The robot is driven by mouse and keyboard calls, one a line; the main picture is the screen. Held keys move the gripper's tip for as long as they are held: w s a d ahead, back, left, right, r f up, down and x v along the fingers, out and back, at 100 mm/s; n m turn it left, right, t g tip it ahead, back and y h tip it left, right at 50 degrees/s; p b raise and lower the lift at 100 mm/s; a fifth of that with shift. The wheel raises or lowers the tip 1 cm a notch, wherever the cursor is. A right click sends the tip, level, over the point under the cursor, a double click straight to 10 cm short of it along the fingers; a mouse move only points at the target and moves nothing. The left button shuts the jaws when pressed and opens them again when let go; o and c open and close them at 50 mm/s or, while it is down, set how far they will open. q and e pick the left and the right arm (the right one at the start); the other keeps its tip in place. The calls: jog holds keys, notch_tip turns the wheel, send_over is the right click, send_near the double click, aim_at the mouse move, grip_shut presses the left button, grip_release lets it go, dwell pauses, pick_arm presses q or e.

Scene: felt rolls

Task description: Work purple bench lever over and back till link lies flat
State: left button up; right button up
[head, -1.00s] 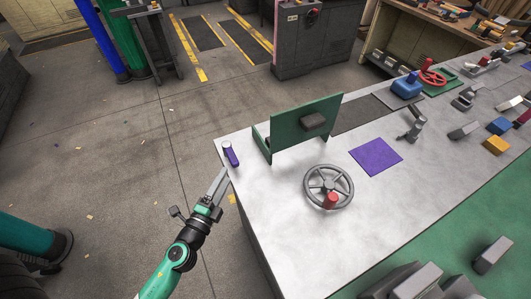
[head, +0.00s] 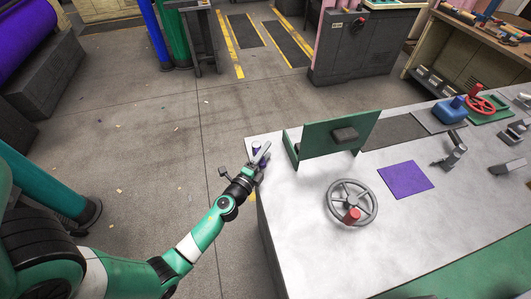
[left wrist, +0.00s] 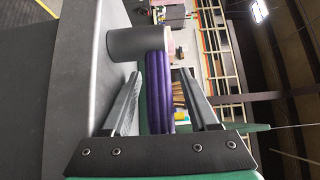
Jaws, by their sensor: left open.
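I cannot make out the link. My right gripper is out of view.
A green upright panel (head: 340,134) stands just right of the lever. A grey handwheel (head: 352,203) with a red knob and a flat purple square (head: 405,180) lie farther right on the bench (head: 310,230). Open floor lies left of the bench.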

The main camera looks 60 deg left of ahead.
pick_arm(q)
grip_shut()
dwell(1.4)
